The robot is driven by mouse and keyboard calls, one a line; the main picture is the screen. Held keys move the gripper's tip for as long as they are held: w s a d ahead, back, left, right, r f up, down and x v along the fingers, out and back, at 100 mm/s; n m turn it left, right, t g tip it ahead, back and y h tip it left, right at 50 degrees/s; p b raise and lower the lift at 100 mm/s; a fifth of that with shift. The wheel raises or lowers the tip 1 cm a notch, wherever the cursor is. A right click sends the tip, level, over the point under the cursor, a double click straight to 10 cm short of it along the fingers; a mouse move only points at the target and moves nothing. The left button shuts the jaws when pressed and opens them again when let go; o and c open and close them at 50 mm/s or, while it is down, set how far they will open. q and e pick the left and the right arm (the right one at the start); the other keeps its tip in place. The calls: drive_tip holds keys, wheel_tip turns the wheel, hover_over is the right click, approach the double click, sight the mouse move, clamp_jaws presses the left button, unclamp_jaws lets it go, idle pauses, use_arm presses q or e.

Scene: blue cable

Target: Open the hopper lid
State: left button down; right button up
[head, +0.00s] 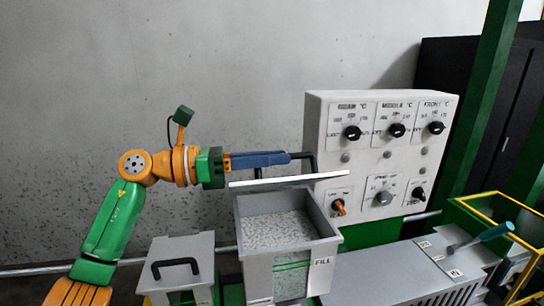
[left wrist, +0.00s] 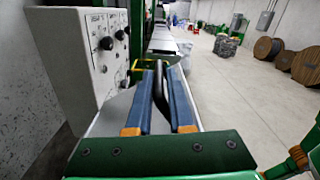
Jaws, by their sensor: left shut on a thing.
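The hopper (head: 288,222) is a grey square bin marked FILL, and speckled pale pellets show inside it. Its lid (head: 290,179) is raised above the rim and shows as a thin white edge, almost edge-on. The lid's black handle (head: 312,160) stands at the lid's right part. My left gripper (head: 288,158) reaches in from the left with its blue fingers along the lid. In the left wrist view the gripper (left wrist: 165,72) is shut on the black handle (left wrist: 159,88), which lies between the two fingers. My right gripper is not in view.
A white control panel (head: 360,106) with several black knobs and an orange one stands right behind the hopper. A grey box (head: 180,257) with a black handle is at left. A teal-handled lever (head: 490,234) and a yellow frame (head: 495,204) are at right.

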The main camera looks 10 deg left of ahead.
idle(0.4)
use_arm(q)
drive_tip(key=c, duration=0.9)
unclamp_jaws()
drive_tip(key=shift+w, duration=0.1)
drive_tip(key=shift+c, duration=0.2)
drive_tip(key=shift+o, duration=0.3)
drive_tip(key=shift+w, duration=0.2)
drive_tip(key=b+v, duration=0.2)
drive_tip(key=v, duration=0.1)
drive_tip(key=shift+s+a+f+b, duration=0.15)
drive_tip(key=shift+a+f+b, duration=0.05)
drive_tip(key=shift+f+b, duration=0.15)
drive_tip(key=v, duration=0.2)
drive_tip(key=b+v, duration=0.1)
drive_tip(key=v, duration=0.1)
drive_tip(key=shift+r, duration=0.3)
drive_tip(key=shift+d, duration=0.1)
